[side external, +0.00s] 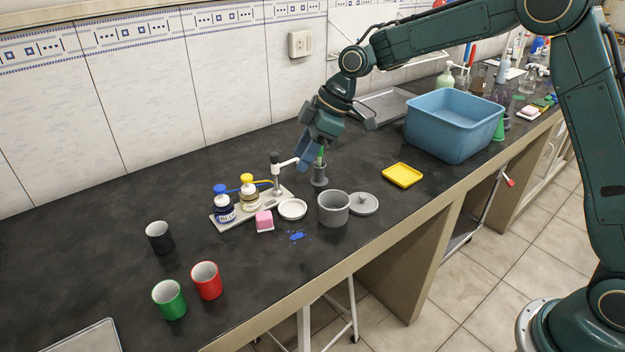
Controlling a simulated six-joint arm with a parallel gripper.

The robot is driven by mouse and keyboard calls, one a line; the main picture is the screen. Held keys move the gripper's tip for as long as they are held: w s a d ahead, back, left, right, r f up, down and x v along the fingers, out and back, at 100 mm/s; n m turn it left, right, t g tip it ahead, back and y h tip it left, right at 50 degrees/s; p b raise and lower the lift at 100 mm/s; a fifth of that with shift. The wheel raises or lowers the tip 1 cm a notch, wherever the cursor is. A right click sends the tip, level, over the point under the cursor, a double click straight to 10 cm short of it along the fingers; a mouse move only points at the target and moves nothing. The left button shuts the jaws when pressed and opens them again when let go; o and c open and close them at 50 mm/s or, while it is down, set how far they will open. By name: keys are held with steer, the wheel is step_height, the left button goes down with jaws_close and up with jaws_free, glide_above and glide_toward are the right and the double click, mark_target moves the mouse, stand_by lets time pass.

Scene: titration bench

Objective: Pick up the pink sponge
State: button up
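A small pink block (264,219), which looks like a sponge, sits on the dark bench beside the front edge of a light rack. A second pink piece (529,111) lies on a white base at the far right, near green and yellow pieces; which one is the sponge I cannot tell for sure. My gripper (337,148) hangs above the bench, to the right of and behind the nearer pink block. Its two fingers look spread apart, with nothing held. It is apart from both pink pieces.
The rack (228,222) holds bottles with blue and yellow tops. A grey holder (319,178) stands below my gripper. A blue basin (452,132) stands right.

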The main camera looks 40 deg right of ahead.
steer(key=n, duration=0.2)
glide_toward(265, 214)
step_height(265, 214, up, 3)
steer(key=d, duration=0.2)
steer(key=shift+f+y, duration=0.2)
steer(key=shift+y, duration=0.2)
steer(key=shift+f+g, duration=0.1)
steer(key=shift+g, duration=0.2)
steer(key=shift+x, duration=4.2)
steer(key=shift+m, duration=0.3)
steer(key=shift+x, duration=2.6)
steer(key=c, duration=0.8)
